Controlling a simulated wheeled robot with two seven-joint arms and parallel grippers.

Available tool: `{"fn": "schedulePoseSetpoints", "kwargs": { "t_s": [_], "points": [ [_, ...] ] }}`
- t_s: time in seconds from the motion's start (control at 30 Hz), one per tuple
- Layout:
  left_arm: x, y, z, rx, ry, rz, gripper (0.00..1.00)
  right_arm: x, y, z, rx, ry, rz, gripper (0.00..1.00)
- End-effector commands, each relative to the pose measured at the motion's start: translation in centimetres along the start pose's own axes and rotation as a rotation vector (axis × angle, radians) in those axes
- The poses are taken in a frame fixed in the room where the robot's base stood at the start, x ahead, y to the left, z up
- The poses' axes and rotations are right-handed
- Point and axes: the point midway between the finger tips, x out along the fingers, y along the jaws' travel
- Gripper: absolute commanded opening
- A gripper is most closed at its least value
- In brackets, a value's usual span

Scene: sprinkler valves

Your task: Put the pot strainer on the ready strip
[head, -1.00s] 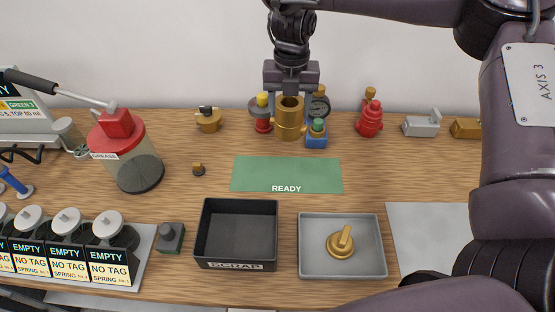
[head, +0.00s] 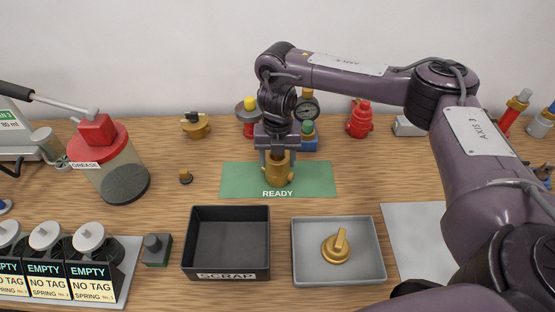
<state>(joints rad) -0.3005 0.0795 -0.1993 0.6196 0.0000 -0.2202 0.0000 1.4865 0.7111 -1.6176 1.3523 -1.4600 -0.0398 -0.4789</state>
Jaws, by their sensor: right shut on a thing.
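The pot strainer (head: 277,173), a brass cylinder with a side stub, is upright over the green ready strip (head: 316,178), right of its middle line or near it. My right gripper (head: 276,157) points straight down and is shut on the strainer's upper part. The strainer's base appears at the strip's surface, just above the READY lettering; I cannot tell whether it touches. The gripper hides the strainer's top. My left gripper is not in view.
A black scrap bin (head: 227,270) and a grey tray (head: 378,270) with a brass part (head: 337,245) stand in front of the strip. Behind it are a red valve (head: 360,119), a gauge (head: 308,107) and a blue-based part (head: 308,136). A small knob (head: 185,176) lies left.

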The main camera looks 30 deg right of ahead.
Motion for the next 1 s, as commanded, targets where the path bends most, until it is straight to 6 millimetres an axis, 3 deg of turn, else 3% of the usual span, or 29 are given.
{"fn": "schedulePoseSetpoints", "kwargs": {
  "t_s": [0.37, 0.4, 0.57, 0.87, 1.0],
  "points": [
    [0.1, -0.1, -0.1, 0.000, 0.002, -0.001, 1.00, 0.3, 0.1, 0.1, 0.000, -0.002, 0.003, 0.14],
    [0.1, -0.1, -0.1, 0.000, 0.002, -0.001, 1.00, 0.4, 0.1, 0.0, 0.000, 0.000, 0.001, 0.58],
    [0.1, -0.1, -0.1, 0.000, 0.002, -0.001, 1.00, 0.3, 0.1, 0.0, 0.000, 0.000, 0.001, 0.79],
    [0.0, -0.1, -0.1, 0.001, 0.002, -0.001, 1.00, 0.1, 0.1, 0.0, 0.000, -0.001, 0.002, 0.79],
    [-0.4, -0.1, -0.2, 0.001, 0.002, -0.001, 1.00, -1.3, 0.1, 0.1, -0.001, -0.004, 0.002, 0.79]
  ]
}}
